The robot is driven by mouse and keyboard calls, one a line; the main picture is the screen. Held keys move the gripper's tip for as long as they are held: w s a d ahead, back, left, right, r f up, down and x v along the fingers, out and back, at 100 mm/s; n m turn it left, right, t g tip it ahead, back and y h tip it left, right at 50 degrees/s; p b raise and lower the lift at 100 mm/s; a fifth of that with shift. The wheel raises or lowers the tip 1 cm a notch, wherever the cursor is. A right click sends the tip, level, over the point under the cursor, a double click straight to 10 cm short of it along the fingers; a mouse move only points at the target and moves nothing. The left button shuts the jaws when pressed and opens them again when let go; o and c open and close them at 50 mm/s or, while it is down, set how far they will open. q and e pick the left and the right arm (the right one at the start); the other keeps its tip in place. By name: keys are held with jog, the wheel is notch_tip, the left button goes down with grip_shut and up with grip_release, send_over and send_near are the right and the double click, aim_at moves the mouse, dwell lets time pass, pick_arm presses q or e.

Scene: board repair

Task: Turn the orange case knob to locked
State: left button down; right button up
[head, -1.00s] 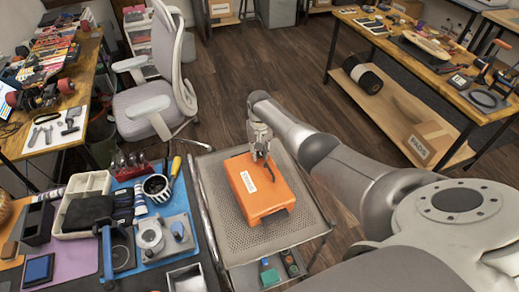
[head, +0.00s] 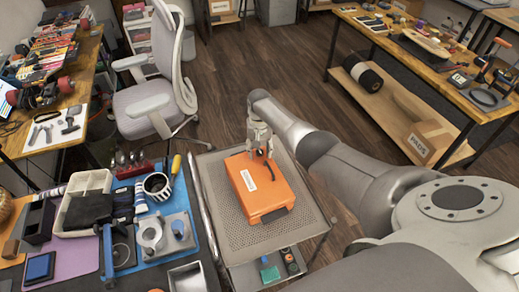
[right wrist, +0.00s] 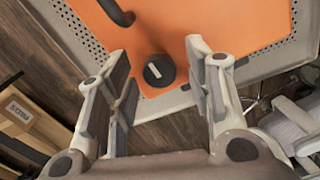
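The orange case (head: 262,190) lies on a perforated grey cart tray (head: 222,215), with a white label on its top. Its round black knob (right wrist: 159,70), marked with a light line, sits near the case's edge in the right wrist view. My right gripper (head: 261,150) is above the far end of the case. In the right wrist view its two fingers (right wrist: 160,90) are apart, one on each side of the knob with gaps, not visibly touching it. A black handle (right wrist: 118,12) is on the case. In the head view the knob is hidden behind the gripper. My left gripper is not in view.
A workbench with a blue mat (head: 155,250), a mug (head: 157,186) and tools stands left of the cart. A grey chair (head: 150,100) is behind. Small items lie on the cart's lower shelf (head: 262,270). Floor is free beyond the cart.

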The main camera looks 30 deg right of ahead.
aim_at(260, 151)
jog(key=shift+r, duration=0.15)
notch_tip(260, 151, up, 12)
dwell(0.7)
jog(key=shift+f, duration=0.2)
